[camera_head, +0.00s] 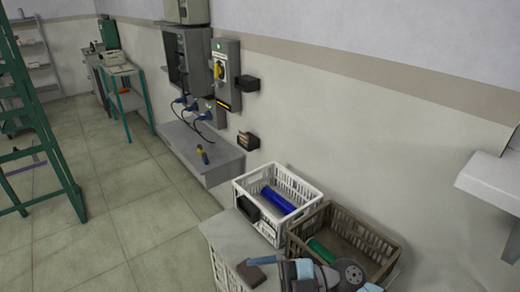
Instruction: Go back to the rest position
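Part of a grey and pale blue arm of mine, which looks like the right one, shows at the bottom edge, in front of the brown crate. Its gripper (258,267) seems to point left over the grey cabinet top, by a dark brown block (250,274). I cannot make out its fingers or whether it holds anything. My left gripper is not in view. A blue cylinder (278,200) lies in the white crate (240,190). A green cylinder (320,250) lies in the brown crate (375,235), partly hidden by my arm.
The crates stand on a grey cabinet (222,236) against the wall. A grey ledge (190,148) with a small yellow and dark tool (202,154) lies beyond, under electrical boxes (225,72). A green ladder (40,125) stands left. A white shelf (492,182) juts in right. The tiled floor is open.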

